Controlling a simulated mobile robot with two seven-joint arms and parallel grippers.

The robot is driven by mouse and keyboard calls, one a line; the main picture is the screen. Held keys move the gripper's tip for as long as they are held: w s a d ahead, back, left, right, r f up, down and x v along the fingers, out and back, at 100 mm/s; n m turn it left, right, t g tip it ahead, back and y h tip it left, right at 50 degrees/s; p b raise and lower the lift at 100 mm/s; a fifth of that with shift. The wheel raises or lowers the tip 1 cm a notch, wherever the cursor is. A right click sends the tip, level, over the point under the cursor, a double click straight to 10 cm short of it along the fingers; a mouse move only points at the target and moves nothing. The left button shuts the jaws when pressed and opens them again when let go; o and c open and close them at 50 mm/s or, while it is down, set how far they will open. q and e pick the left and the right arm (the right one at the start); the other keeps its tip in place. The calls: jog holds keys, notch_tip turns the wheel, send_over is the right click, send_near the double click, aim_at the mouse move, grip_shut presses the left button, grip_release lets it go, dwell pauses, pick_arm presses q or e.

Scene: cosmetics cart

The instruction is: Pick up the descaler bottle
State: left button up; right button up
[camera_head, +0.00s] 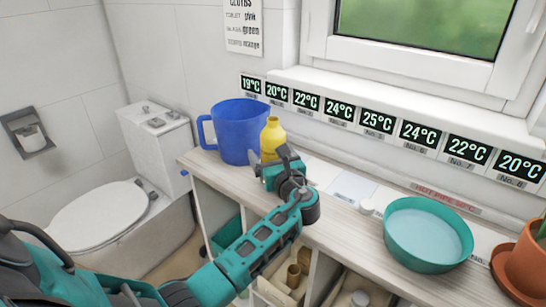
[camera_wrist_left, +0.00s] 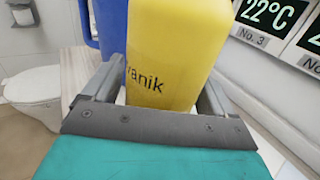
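A yellow bottle (camera_head: 272,137), the only bottle seen on the counter, stands upright beside the blue jug. In the left wrist view the yellow bottle (camera_wrist_left: 172,50) fills the middle, with the black letters "vanik" showing; the rest of its label is hidden. My left gripper (camera_head: 284,162) is at the bottle from the near side. In the wrist view its fingers (camera_wrist_left: 162,88) are spread, one on each side of the bottle. The fingers look open, though contact with the bottle is hard to judge. My right gripper is not in view.
The blue jug (camera_head: 236,130) stands close left of the bottle. A teal bowl (camera_head: 428,234) and a terracotta pot (camera_head: 525,268) stand to the right on the wooden counter (camera_head: 330,226). Temperature displays (camera_head: 338,109) line the wall behind. Open shelves lie below; a toilet (camera_head: 100,215) is left.

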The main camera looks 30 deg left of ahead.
pick_arm(q)
jog(key=c, duration=1.2)
jog(key=shift+r, duration=0.1)
